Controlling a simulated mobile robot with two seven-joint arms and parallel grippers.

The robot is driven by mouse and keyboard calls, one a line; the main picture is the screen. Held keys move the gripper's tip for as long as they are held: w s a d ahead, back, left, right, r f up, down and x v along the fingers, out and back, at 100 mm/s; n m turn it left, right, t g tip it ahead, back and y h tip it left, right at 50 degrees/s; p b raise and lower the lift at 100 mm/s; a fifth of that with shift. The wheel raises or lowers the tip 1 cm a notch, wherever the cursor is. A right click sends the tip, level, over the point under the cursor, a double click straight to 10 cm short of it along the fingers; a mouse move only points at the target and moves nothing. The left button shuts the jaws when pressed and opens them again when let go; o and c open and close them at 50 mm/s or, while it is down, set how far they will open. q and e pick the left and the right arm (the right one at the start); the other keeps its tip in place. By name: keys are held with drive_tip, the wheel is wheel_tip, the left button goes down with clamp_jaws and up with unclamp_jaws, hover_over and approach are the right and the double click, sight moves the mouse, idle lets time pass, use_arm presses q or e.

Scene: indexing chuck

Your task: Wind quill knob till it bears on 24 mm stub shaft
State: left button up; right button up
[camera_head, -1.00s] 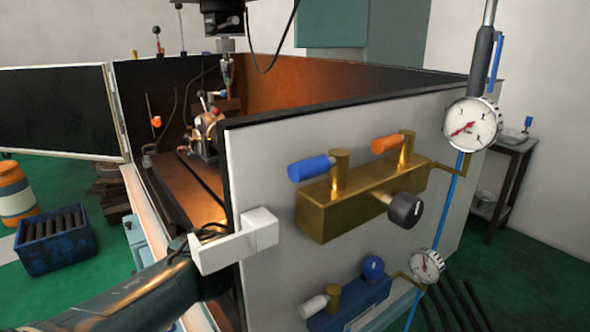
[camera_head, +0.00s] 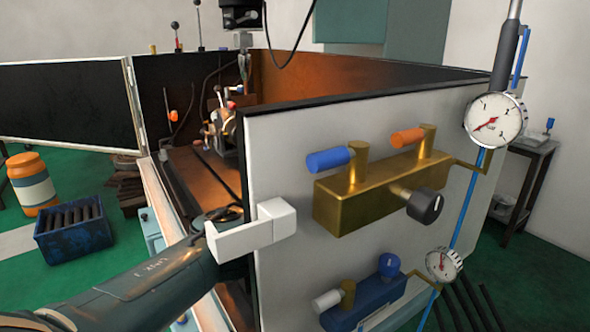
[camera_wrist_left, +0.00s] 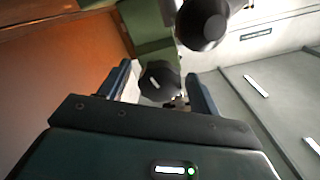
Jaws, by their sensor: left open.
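My left gripper (camera_wrist_left: 160,76) is open in the left wrist view, one finger on each side of a dark knob with a white mark (camera_wrist_left: 154,84), probably the quill knob. I cannot tell whether the fingers touch it. A green body (camera_wrist_left: 146,32) stands behind this knob, with a larger black round part (camera_wrist_left: 203,24) above right. In the head view my left arm comes in from the lower left; its gripper is hidden behind the white panel. The chuck fixture (camera_head: 222,128) shows inside the enclosure. I cannot make out the stub shaft. My right gripper is not in view.
The white panel (camera_head: 275,140) carries a brass valve block (camera_head: 340,205) with a black knob (camera_head: 425,206), and a white handle (camera_head: 240,236) at its edge. A gauge (camera_head: 495,120) stands at the right. A blue crate (camera_head: 75,240) and an orange drum (camera_head: 30,168) are on the floor.

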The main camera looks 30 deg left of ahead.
use_arm(q)
drive_tip(key=shift+c, duration=0.5)
drive_tip(key=c, duration=0.9)
drive_tip(key=shift+o, duration=0.2)
drive_tip(key=shift+m, duration=1.6)
drive_tip(key=o, duration=1)
drive_tip(key=shift+c, duration=0.2)
drive_tip(key=shift+d, duration=0.1)
drive_tip(key=p+v, duration=0.1)
drive_tip(key=v, duration=0.6)
drive_tip(key=shift+s+d, duration=0.1)
drive_tip(key=shift+d, duration=0.05)
